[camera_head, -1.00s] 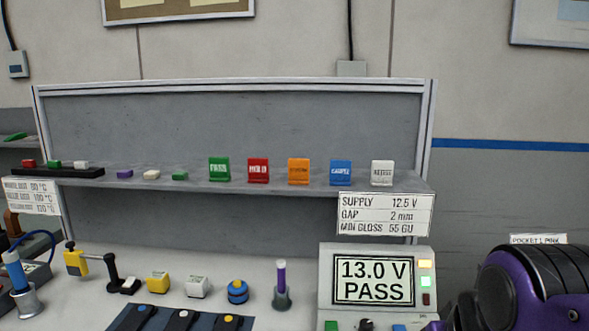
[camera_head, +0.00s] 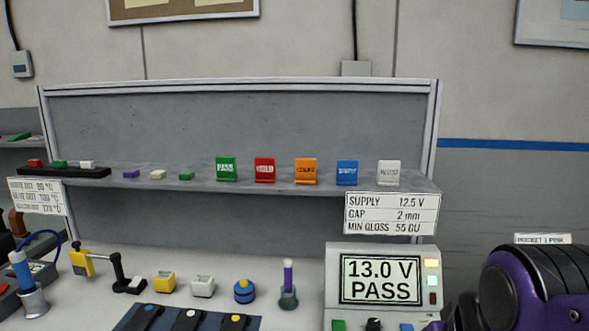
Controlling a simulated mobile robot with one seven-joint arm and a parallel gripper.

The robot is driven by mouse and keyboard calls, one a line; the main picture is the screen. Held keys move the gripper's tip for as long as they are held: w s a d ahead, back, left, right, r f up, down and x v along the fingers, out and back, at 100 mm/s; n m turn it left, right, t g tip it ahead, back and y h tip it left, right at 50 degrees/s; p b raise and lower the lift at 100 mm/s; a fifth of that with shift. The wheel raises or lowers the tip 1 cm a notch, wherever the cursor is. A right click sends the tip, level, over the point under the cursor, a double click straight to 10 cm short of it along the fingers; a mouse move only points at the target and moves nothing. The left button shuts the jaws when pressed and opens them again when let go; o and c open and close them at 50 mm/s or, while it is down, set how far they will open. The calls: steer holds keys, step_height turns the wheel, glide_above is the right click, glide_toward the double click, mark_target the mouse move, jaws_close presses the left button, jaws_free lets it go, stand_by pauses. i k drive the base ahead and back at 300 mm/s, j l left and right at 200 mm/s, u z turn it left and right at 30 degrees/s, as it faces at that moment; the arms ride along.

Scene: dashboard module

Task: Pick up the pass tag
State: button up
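The pass tag (camera_head: 226,169) is a green upright tag with white lettering. It stands on the grey shelf (camera_head: 310,184), leftmost in a row of coloured tags. To its right stand a red tag (camera_head: 265,170), an orange tag (camera_head: 305,171), a blue tag (camera_head: 347,172) and a white tag (camera_head: 389,173). A purple and black part of my arm shows at the lower right, well apart from the tags. My gripper's fingers are not visible.
Small blocks lie left of the pass tag, including a green one (camera_head: 186,176). The space before the tags looks clear.

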mark_target(226, 167)
steer(key=k+j, duration=0.1)
steer(key=j, duration=1)
steer(key=k+j, duration=0.15)
steer(key=j, duration=0.45)
